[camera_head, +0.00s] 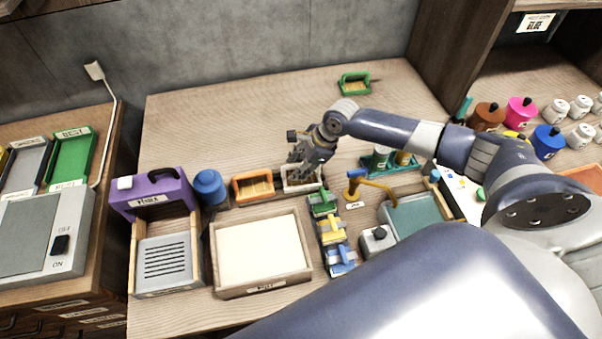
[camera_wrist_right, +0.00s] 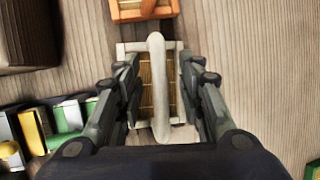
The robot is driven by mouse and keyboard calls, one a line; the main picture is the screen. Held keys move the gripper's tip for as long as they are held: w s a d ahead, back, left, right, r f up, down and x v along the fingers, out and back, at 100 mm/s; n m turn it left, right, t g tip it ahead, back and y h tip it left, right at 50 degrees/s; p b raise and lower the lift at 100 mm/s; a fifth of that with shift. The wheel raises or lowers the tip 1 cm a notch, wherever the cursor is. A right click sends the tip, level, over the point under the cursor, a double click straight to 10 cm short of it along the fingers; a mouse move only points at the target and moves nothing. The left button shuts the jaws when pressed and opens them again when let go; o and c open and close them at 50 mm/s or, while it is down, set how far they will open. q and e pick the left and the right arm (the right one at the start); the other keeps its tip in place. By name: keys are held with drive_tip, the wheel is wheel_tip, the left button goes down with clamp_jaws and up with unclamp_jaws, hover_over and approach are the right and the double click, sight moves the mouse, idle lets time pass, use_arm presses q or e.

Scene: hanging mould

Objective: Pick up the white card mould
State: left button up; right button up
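The white card mould (camera_wrist_right: 157,60) lies on the table under my right gripper, with a white frame, a slatted tan inside and a raised white bar handle. In the head view the white mould (camera_head: 300,187) is partly hidden by the gripper. My right gripper (camera_head: 303,170) points down over it. In the wrist view the right gripper (camera_wrist_right: 158,72) is open, with one finger on each side of the handle and a gap to it on both sides. My left gripper is not in view.
An orange mould (camera_head: 253,186) lies just left of the white one. A row of green, yellow and blue clips (camera_head: 332,235) stands in front, close to the gripper. A wooden tray (camera_head: 216,270) with a pale sheet is at the front left. The table behind is mostly clear, with a green mould (camera_head: 354,83).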

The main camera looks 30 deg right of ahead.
clamp_jaws()
drive_tip(key=shift+r, duration=0.15)
